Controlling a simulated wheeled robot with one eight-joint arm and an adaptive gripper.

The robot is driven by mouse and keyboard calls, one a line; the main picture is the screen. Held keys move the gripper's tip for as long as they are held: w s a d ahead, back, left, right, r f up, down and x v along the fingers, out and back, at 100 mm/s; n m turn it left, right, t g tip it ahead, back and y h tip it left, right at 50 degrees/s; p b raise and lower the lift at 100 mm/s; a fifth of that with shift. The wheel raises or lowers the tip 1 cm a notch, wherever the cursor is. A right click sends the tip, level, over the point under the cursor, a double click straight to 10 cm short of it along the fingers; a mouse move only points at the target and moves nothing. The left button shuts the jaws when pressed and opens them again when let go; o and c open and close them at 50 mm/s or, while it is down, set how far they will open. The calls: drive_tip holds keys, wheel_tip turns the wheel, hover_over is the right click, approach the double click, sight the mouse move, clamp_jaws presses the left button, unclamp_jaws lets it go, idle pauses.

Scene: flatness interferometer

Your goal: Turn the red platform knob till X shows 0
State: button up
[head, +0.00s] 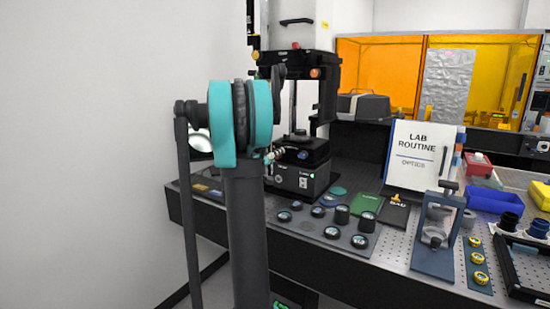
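The interferometer (297,36) stands at the back of the bench, with a dark stage (308,150) low in its frame. I cannot make out my gripper. No X reading is legible.
Several round optics lie on a grey mat (300,232) at the bench front. A white "LAB ROUTINE" sign (412,155), a blue-grey fixture (434,258) and a blue bin (494,199) stand to the right. A partly hidden green display (290,301) is below the bench.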

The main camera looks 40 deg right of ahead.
drive_tip(key=shift+w+d, duration=0.1)
drive_tip(key=shift+d, duration=0.05)
drive_tip(key=c, duration=1.2)
drive_tip(key=shift+o, duration=0.2)
drive_tip(key=shift+n, duration=0.4)
drive_tip(key=n, duration=0.6)
drive_tip(key=o, duration=1.2)
drive_tip(key=shift+c, duration=0.2)
